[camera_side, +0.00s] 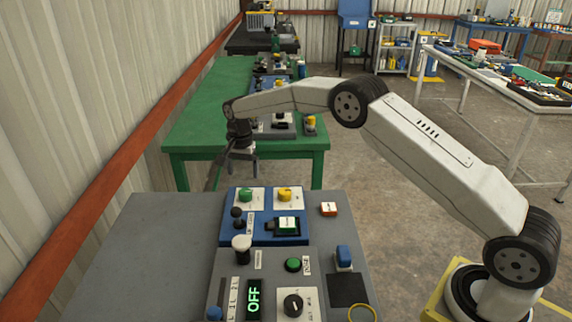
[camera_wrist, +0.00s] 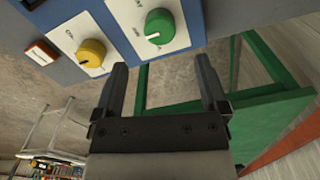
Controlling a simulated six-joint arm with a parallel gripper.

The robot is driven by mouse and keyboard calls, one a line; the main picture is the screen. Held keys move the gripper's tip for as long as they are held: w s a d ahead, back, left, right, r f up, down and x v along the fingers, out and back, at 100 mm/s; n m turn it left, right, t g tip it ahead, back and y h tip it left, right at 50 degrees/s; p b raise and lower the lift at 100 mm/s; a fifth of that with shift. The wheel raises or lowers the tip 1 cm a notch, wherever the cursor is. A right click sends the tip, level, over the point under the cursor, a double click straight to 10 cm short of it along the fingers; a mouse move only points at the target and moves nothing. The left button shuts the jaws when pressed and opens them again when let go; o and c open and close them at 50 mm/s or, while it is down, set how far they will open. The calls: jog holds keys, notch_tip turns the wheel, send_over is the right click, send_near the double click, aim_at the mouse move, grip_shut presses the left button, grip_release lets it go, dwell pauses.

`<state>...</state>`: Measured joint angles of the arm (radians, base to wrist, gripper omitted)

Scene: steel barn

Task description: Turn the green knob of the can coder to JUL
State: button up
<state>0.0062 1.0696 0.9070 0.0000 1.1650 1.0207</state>
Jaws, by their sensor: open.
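The green knob (camera_side: 246,194) sits on a white plate on the blue panel (camera_side: 262,230), with a white pointer line on it. In the wrist view the green knob (camera_wrist: 159,26) is at the top, just beyond my fingers. Its dial lettering is too small to read surely. My gripper (camera_side: 241,160) is open and empty, above and behind the panel's far edge. In the wrist view its two fingers (camera_wrist: 165,88) are spread apart, with the knob outside them. A yellow knob (camera_side: 284,194) is beside the green one; it also shows in the wrist view (camera_wrist: 90,53).
Nearer is a grey panel (camera_side: 270,270) with a lit OFF display (camera_side: 254,298) and a white-topped lever (camera_side: 241,244). A green table (camera_side: 190,142) stands behind. The bench's left side is bare.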

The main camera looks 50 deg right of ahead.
aim_at(245, 191)
jog(key=shift+f, duration=3.75)
grip_shut()
jog(key=shift+n, duration=0.4)
jog(key=n, duration=1.2)
